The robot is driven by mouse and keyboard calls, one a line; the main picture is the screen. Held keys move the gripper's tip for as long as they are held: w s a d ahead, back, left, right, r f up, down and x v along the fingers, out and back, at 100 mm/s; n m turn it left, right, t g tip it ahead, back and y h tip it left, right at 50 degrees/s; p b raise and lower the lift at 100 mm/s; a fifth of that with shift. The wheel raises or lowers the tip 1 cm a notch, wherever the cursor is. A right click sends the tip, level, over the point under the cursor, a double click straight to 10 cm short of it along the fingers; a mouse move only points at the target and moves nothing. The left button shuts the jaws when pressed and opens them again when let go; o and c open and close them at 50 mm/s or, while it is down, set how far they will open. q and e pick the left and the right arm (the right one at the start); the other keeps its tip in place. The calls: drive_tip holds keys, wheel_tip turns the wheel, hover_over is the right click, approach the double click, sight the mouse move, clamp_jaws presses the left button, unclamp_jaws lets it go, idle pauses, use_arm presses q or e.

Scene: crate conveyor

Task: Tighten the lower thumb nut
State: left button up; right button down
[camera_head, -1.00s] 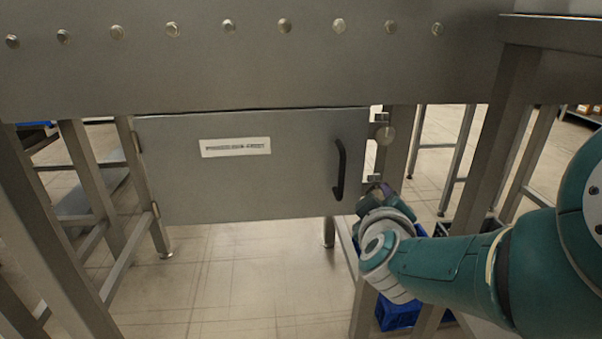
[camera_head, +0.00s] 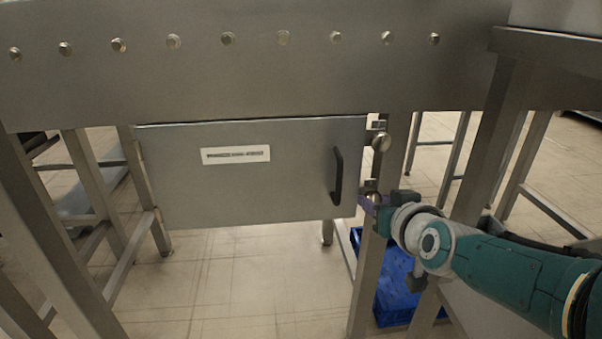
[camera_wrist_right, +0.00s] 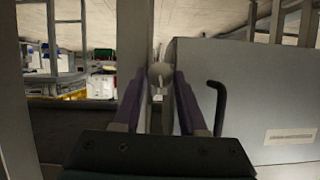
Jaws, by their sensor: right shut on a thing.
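A grey panel door (camera_head: 240,185) with a black handle (camera_head: 338,176) hangs under the machine frame. The upper thumb nut (camera_head: 381,142), a round metal knob, sits at the upper latch by the door's right edge. My right gripper (camera_head: 368,203) is at the lower latch, reaching in from the right. In the right wrist view its purple fingers (camera_wrist_right: 157,88) stand on either side of the lower thumb nut (camera_wrist_right: 159,72), shut on it. In the head view the lower nut is mostly hidden by the gripper. My left gripper is not in view.
A steel leg (camera_head: 369,265) stands right behind the latches, close to my right gripper. A blue crate (camera_head: 398,290) is on the floor behind that leg. A bolted steel beam (camera_head: 250,75) runs above the door. The floor below the door is clear.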

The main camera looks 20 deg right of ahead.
drive_tip(key=shift+d+f+m+y+b, duration=0.1)
drive_tip(key=shift+m+y+b, duration=0.25)
drive_tip(key=shift+m, duration=0.25)
drive_tip(key=shift+c, duration=2.2)
unclamp_jaws()
drive_tip(key=shift+s, duration=0.1)
drive_tip(key=p+v, duration=0.8)
drive_tip(key=v, duration=0.2)
